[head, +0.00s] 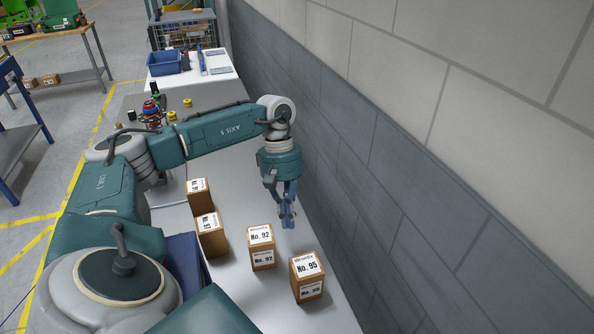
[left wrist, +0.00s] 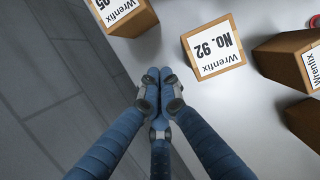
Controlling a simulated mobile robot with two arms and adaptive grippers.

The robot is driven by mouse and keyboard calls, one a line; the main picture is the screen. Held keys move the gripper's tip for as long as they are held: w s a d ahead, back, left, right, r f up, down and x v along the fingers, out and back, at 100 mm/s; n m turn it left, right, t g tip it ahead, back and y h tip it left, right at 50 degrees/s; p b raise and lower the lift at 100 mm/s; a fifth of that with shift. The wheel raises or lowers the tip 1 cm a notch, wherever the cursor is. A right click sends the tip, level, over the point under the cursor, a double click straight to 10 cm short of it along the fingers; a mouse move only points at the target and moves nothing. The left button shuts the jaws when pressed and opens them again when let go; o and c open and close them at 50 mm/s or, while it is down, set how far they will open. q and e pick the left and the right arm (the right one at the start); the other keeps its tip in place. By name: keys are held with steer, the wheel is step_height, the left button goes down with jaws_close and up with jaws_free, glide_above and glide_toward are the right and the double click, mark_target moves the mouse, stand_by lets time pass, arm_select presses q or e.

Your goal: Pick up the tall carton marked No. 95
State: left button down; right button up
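The tall brown carton marked No. 95 (head: 307,277) stands upright at the near right of the white table, with white labels on its top and front. In the left wrist view it is cut off at the top left (left wrist: 126,18). My left gripper (head: 287,220) points down, behind and apart from the cartons, on the wall side. In the left wrist view its blue fingertips (left wrist: 159,76) are together with nothing between them. The carton No. 92 (head: 261,248) stands left of No. 95. My right gripper is not in view.
Two more cartons, a nearer one (head: 212,236) and a farther one (head: 198,194), stand at the left. A grey block wall (head: 390,170) runs along the table's right side. A blue bin (head: 164,64) sits on a white bench at the back.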

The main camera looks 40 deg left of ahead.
arm_select(q)
steer(key=p+x, duration=0.4)
steer(key=x, duration=0.6)
steer(key=shift+w+a+f, duration=0.15)
steer(key=shift+f, duration=0.05)
steer(key=d+p, duration=0.1)
steer(key=s+d+p, duration=0.1)
steer(key=shift+s+d+p, duration=0.1)
steer(key=shift+d+p, duration=0.2)
steer(key=shift+p, duration=0.1)
steer(key=shift+s+d+f, duration=0.1)
steer(key=shift+s+d, duration=0.15)
steer(key=shift+d, duration=0.15)
steer(key=shift+f, duration=0.1)
steer(key=shift+w, duration=0.1)
